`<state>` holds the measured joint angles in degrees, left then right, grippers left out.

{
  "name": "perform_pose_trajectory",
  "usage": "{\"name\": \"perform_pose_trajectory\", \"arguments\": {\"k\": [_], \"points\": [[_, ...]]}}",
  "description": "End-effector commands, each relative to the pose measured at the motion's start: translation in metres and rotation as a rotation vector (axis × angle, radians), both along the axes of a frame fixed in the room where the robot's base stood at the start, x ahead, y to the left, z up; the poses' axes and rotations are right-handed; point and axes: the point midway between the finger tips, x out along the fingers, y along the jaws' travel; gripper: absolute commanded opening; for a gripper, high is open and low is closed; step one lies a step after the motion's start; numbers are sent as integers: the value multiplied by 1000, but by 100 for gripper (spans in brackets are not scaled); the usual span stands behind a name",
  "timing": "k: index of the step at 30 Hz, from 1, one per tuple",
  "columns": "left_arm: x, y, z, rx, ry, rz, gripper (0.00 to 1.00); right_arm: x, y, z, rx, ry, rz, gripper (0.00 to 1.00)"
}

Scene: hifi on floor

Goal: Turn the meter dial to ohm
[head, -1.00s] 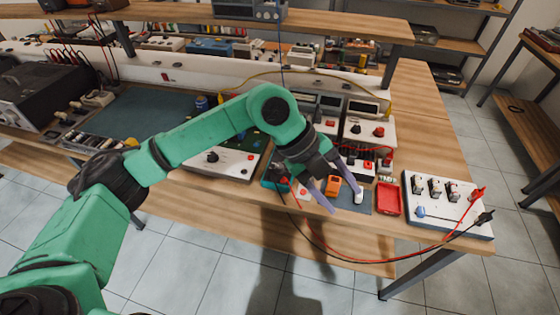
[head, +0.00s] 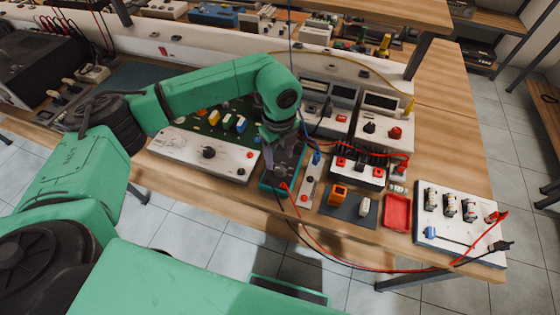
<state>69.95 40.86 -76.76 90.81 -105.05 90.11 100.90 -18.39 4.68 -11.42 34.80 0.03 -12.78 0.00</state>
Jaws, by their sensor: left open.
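The meter (head: 266,186) is a small teal-cased unit near the front edge of the bench, with red and black leads running from its front. My left gripper (head: 284,178) points down directly over it and covers most of its face. The dial and its pointer are hidden behind the gripper. The left gripper is open; its fingertips are hard to make out, and I cannot tell whether they touch the dial. My right gripper is out of view.
A white strip with a red button (head: 305,196) stands close right of the meter. A dark mat (head: 349,208) with orange and white items, a red tray (head: 398,213) and a white terminal board (head: 458,238) lie farther right. A panel with a black knob (head: 172,146) stands left.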

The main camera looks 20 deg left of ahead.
Motion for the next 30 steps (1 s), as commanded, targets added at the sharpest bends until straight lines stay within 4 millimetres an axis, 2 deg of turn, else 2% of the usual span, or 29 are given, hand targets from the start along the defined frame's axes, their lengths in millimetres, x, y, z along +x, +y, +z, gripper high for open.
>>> {"name": "perform_pose_trajectory", "arguments": {"k": [3,7,11,17,21,22,30], "points": [[-1,0,-27,0,5,0,63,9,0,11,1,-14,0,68],[0,-1,-49,-2,3,0,63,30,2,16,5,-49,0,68],[0,0,-58,-1,0,-1,63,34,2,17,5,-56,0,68],[0,0,-59,-1,0,-1,63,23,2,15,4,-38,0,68],[0,0,-59,-1,0,-1,9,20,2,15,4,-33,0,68],[0,-1,-59,-1,0,-1,0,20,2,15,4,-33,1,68],[1,-1,-59,-2,-1,-11,0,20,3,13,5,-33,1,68]]}}
